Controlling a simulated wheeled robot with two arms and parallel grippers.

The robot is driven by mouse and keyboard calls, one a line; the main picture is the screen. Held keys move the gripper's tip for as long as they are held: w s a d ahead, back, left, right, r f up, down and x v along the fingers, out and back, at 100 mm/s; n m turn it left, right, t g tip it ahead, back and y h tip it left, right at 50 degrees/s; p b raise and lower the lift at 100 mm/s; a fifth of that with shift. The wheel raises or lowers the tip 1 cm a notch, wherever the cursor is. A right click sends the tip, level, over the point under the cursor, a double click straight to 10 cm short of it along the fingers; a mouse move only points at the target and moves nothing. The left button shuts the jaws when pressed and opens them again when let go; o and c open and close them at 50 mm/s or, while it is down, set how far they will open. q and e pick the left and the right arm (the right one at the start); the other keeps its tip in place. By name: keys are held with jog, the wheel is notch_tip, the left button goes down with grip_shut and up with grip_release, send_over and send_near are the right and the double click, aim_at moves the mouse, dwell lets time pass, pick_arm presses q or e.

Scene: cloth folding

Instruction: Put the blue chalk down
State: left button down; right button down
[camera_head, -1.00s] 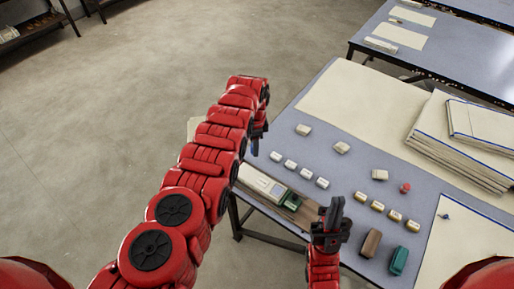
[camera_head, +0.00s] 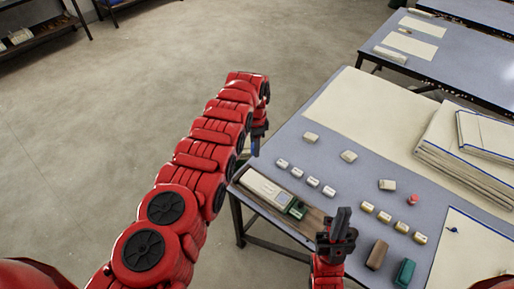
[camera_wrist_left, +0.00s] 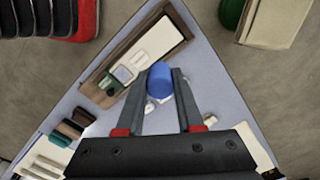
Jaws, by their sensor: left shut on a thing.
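The blue chalk (camera_wrist_left: 160,82) is a short, thick cylinder between the fingertips of my left gripper (camera_wrist_left: 160,76) in the left wrist view. That gripper is shut on it and holds it over the table's corner region, beside the wooden tray. In the head view my left gripper (camera_head: 258,138) is at the table's left edge, partly hidden by my own red arm, and the chalk is hard to make out. My right gripper (camera_head: 338,226) is over the near side of the table, pointing up, seen nearly edge-on, with nothing visible in it.
The grey-blue table (camera_head: 318,165) carries several small white blocks, yellowish blocks, a red piece (camera_head: 414,199), a brown block (camera_head: 377,255) and a green block (camera_head: 404,272). The wooden tray (camera_wrist_left: 124,48) holds a pale box and a green item. Paper stacks (camera_head: 470,150) lie at the right.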

pick_arm(q)
jog(key=shift+w+a+r+n, duration=0.3)
jog(key=shift+a+r+n, duration=0.2)
jog(key=shift+a+r, duration=0.05)
jog(key=a+r+n, duration=0.1)
jog(key=a+r+n+b, duration=0.1)
jog(key=a+r+n, duration=0.1)
jog(key=shift+w+a+r, duration=0.15)
jog(key=shift+w+a, duration=0.15)
jog(key=shift+w, duration=0.1)
jog(key=shift+w+a+r+n, duration=0.1)
jog(key=shift+a+r+n, duration=0.05)
jog(key=shift+n, duration=0.15)
